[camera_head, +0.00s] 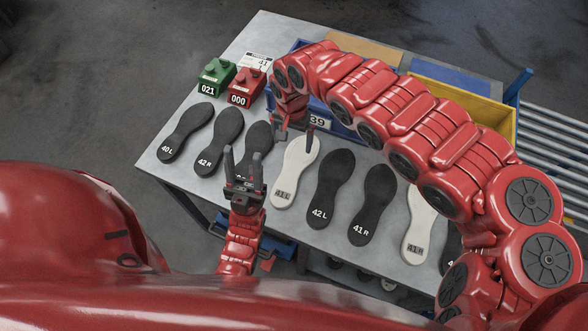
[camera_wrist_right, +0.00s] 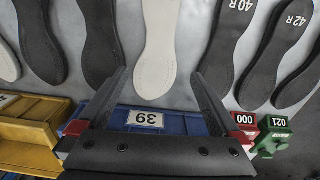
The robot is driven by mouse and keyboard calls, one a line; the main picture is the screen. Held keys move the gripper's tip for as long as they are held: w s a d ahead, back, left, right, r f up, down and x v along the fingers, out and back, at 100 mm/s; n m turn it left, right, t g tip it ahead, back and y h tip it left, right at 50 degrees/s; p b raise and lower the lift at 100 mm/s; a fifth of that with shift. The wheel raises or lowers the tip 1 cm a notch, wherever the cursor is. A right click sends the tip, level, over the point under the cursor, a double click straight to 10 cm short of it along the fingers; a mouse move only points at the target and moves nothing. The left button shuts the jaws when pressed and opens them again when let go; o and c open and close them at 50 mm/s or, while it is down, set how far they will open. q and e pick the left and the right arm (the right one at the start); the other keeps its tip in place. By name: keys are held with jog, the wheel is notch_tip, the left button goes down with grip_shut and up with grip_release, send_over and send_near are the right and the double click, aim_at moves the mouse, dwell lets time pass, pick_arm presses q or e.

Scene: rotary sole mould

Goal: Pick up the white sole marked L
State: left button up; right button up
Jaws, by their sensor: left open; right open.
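Two white soles lie on the grey table. One (camera_head: 294,172) is mid-row, its dark heel mark too small to read; the other (camera_head: 420,222) is further right, partly behind my right arm, its mark also unreadable. I cannot tell which is marked L. My right gripper (camera_head: 295,133) is open and empty around the toe end of the mid-row white sole. In the right wrist view, that sole (camera_wrist_right: 156,50) lies between the open fingers (camera_wrist_right: 160,85), seemingly beyond their tips. My left gripper (camera_head: 242,160) is open and empty, pointing up at the table's front edge, in front of a black sole.
Black soles flank the white ones: 40 L (camera_head: 186,132), 42 R (camera_head: 221,140), 42 L (camera_head: 330,188), 41 R (camera_head: 373,205). Green 021 (camera_head: 214,76) and red 000 (camera_head: 245,86) blocks stand at the back left. Blue bin 39 (camera_wrist_right: 180,123) and a yellow bin (camera_head: 470,102) stand behind.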

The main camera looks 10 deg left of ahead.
jog(key=p, duration=0.2)
send_over(293, 168)
jog(key=f, duration=0.7)
jog(key=shift+w+a, duration=0.15)
jog(key=shift+a, duration=0.05)
jog(key=shift+f, duration=1)
jog(key=f, duration=0.1)
jog(key=f+p, duration=0.1)
jog(key=f, duration=0.1)
jog(key=shift+s+f, duration=0.15)
jog(key=shift+s, duration=0.2)
jog(key=shift+w+d+f, duration=0.15)
jog(key=shift+f, duration=0.35)
jog(key=shift+c, duration=0.2)
jog(key=c, duration=1.2)
jog(key=shift+c, duration=0.2)
